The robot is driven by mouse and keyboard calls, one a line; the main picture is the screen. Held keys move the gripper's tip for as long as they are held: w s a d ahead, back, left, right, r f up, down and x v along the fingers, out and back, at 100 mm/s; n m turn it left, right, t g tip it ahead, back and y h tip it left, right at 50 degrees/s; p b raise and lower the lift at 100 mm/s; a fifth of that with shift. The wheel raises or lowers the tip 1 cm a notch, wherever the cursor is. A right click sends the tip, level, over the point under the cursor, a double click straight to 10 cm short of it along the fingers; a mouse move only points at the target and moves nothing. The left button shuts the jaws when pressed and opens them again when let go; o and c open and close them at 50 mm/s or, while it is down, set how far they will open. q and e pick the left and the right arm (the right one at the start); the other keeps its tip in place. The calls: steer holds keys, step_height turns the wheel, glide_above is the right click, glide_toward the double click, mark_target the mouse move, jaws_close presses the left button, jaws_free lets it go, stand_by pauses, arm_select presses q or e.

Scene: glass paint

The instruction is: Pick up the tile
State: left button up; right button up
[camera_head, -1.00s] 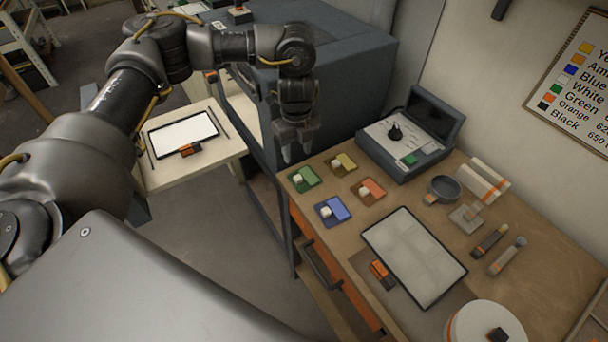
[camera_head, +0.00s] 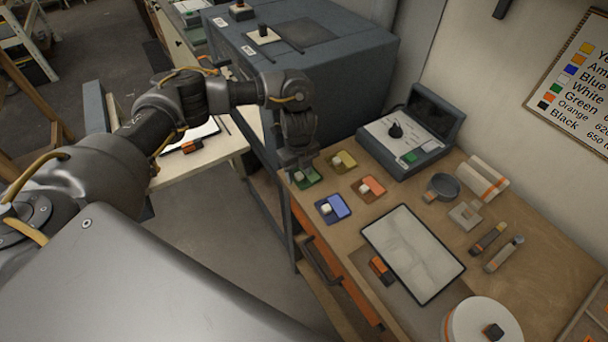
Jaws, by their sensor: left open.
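My left gripper (camera_head: 297,167) comes down over the back left corner of the workbench. It is at the green tile (camera_head: 311,181) and hides part of it; I cannot tell if they touch. A yellow tile (camera_head: 349,159), an orange-red tile (camera_head: 377,185) and a blue tile (camera_head: 341,205) lie beside it, each with a small white block on it. A large white dark-edged panel (camera_head: 413,254) lies flat nearer the front, with an orange and black block (camera_head: 382,270) at its left edge. The task does not say which tile is meant. My right gripper is not in view.
A grey device with a knob (camera_head: 405,138) stands at the back of the bench (camera_head: 530,245). A dark cup (camera_head: 443,186), white rolls (camera_head: 480,178), two brush-like tools (camera_head: 490,238) and a round white container (camera_head: 480,325) lie right. A big blue-grey cabinet (camera_head: 350,65) stands behind.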

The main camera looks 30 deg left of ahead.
arm_select(q)
steer(key=shift+c, duration=0.4)
jaws_close()
steer(key=shift+r, duration=0.1)
steer(key=shift+r, duration=0.55)
steer(key=s+d+r+b, duration=0.3)
steer(key=s+r, duration=0.8)
steer(key=s, duration=0.2)
steer(key=shift+s+r, duration=0.35)
steer(key=shift+r, duration=0.1)
